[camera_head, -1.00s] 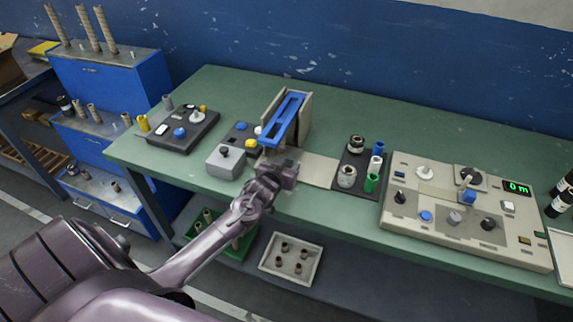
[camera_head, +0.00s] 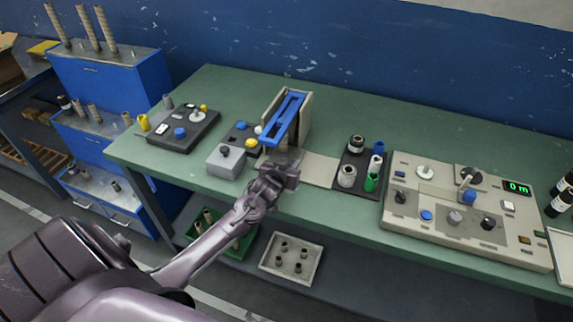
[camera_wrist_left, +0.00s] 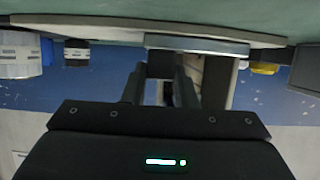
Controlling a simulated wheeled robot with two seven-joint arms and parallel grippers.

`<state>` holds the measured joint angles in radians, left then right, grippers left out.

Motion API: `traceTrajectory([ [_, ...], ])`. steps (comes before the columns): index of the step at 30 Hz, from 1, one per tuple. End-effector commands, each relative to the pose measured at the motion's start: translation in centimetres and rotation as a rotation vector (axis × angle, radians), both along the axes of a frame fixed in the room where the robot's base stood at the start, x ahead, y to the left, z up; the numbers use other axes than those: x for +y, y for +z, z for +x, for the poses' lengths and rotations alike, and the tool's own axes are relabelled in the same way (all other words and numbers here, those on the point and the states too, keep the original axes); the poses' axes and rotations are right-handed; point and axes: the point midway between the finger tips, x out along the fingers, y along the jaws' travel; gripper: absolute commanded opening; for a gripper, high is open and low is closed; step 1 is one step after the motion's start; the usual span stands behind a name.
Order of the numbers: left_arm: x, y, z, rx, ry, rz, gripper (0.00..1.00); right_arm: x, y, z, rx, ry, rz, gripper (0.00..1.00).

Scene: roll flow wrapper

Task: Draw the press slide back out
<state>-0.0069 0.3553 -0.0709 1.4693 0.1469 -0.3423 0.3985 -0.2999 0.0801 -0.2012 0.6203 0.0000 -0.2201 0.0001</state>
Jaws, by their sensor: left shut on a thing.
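The press is a beige housing (camera_head: 304,120) with a blue slotted frame (camera_head: 287,118) on top, on the green bench. My left gripper (camera_head: 288,172) is at the front foot of the press, low over the bench edge. In the left wrist view its two fingers (camera_wrist_left: 160,90) are shut on a dark block (camera_wrist_left: 160,66), which looks like the handle of the slide. A pale metal plate (camera_wrist_left: 215,46) lies just beyond the block. The gripper hides most of the slide in the head view. My right gripper is not in view.
A grey box with a knob (camera_head: 226,161) stands close left of the gripper. A dark tray (camera_head: 351,178) with several small rolls stands to the right, past a flat beige plate (camera_head: 320,171). A beige control panel (camera_head: 470,232) is further right.

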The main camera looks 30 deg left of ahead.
Motion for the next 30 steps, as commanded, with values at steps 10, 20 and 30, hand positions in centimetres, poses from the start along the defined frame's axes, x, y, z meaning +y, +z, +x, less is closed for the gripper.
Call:
traceTrajectory([
  [10, -9.3, -0.1, 2.2, 0.0, -0.003, -0.01, 0.0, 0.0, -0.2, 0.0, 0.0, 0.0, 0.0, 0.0],
  [20, -12.2, -0.1, 2.9, 0.002, -0.004, -0.004, 0.0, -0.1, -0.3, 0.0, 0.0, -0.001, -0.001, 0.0],
  [30, -12.2, -0.1, 2.9, 0.002, -0.006, -0.005, 0.44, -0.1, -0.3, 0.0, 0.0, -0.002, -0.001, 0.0],
])
